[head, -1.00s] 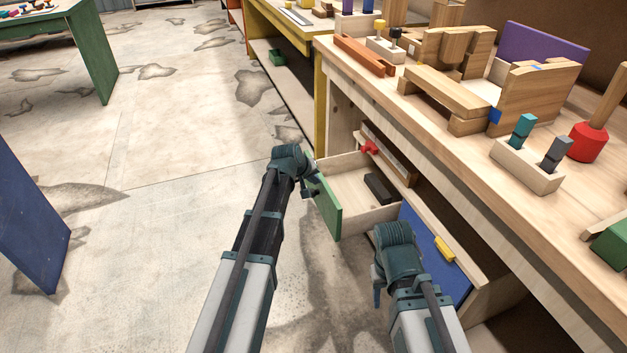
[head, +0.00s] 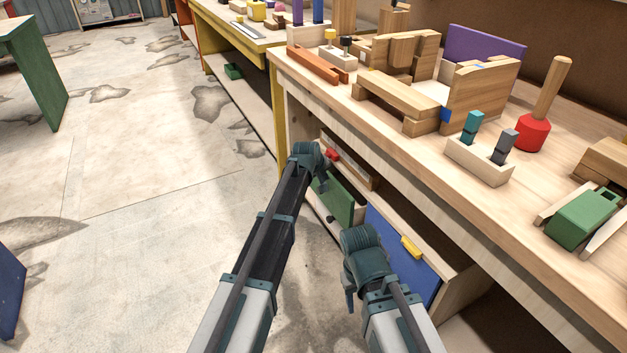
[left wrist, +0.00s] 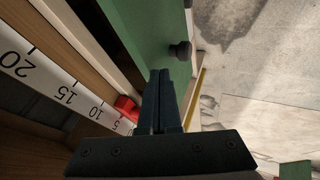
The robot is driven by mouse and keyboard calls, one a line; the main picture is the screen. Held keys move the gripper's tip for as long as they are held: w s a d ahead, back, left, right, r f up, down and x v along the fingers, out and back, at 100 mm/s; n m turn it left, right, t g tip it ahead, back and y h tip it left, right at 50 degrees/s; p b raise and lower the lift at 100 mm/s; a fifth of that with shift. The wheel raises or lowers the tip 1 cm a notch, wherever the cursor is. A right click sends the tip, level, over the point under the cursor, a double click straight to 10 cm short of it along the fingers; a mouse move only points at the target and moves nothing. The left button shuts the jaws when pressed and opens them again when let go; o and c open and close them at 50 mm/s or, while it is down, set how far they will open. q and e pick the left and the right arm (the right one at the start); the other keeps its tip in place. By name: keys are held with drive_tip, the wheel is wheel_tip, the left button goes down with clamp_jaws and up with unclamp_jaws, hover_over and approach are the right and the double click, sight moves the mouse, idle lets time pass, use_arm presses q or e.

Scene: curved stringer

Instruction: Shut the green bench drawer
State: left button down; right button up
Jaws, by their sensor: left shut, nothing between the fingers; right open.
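The green bench drawer (head: 345,207) is under the bench, left of a blue front. My left gripper (head: 322,184) is shut and empty, at the upper left part of the green front. In the left wrist view its shut fingers (left wrist: 160,76) overlap the green face; contact is unclear. My right gripper (head: 349,298) is open and empty, in front of the blue front.
The blue front (head: 388,244) with a yellow handle (head: 411,247) is tilted or ajar beside the green drawer. A red piece (head: 332,154) sits above the drawer, by a ruler (left wrist: 65,90). The workbench top (head: 400,127) holds wooden parts. Open floor lies left.

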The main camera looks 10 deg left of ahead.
use_arm(q)
drive_tip(key=shift+w+d, duration=0.25)
drive_tip(key=shift+d, duration=0.1)
drive_tip(key=shift+s+a, duration=0.1)
